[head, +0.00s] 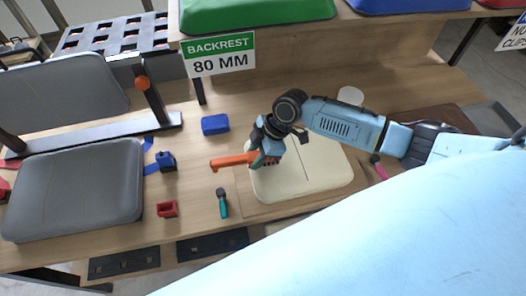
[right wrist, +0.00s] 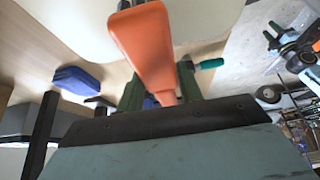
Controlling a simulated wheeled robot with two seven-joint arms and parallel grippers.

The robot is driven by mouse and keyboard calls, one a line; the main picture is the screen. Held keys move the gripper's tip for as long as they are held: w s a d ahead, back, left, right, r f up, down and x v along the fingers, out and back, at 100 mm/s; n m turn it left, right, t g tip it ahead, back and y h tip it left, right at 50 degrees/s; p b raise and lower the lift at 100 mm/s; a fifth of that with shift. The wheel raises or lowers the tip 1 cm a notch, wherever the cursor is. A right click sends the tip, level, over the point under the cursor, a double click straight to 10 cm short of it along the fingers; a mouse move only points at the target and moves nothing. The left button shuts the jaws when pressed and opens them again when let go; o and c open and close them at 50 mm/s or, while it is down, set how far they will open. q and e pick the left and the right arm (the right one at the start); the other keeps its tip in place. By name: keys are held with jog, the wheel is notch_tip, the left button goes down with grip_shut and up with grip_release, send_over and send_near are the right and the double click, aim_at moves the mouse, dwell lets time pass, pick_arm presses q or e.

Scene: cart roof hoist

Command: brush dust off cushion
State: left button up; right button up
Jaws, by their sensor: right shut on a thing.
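The cream cushion (head: 312,182) lies flat on a wooden board on the bench, and its pale surface fills the top of the right wrist view (right wrist: 215,18). My right gripper (head: 268,158) is over the cushion's upper left corner, shut on an orange-handled tool, which I take for the brush (head: 231,161). Its handle points left, past the cushion's edge. In the right wrist view the orange handle (right wrist: 146,50) runs between the two green fingers. I cannot make out bristles, dust, or whether the brush touches the cushion. My left gripper is not in view.
Left of the cushion lie a teal-handled tool (head: 222,203), a red block (head: 167,209), a blue block (head: 215,124) and a blue clamp (head: 167,162). A grey seat (head: 75,190) is further left. A raised shelf with a "BACKREST 80 MM" sign (head: 219,54) stands behind.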

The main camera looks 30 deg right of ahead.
aim_at(238, 157)
jog(key=shift+w+a, duration=0.2)
jog(key=shift+a, duration=0.65)
jog(key=shift+w+a, duration=0.2)
jog(key=shift+a, duration=0.6)
jog(key=shift+w+a, duration=0.2)
jog(key=shift+a, duration=0.65)
jog(key=shift+r, duration=0.15)
notch_tip(238, 157, up, 9)
jog(key=p, duration=0.8)
jog(key=shift+p, duration=0.3)
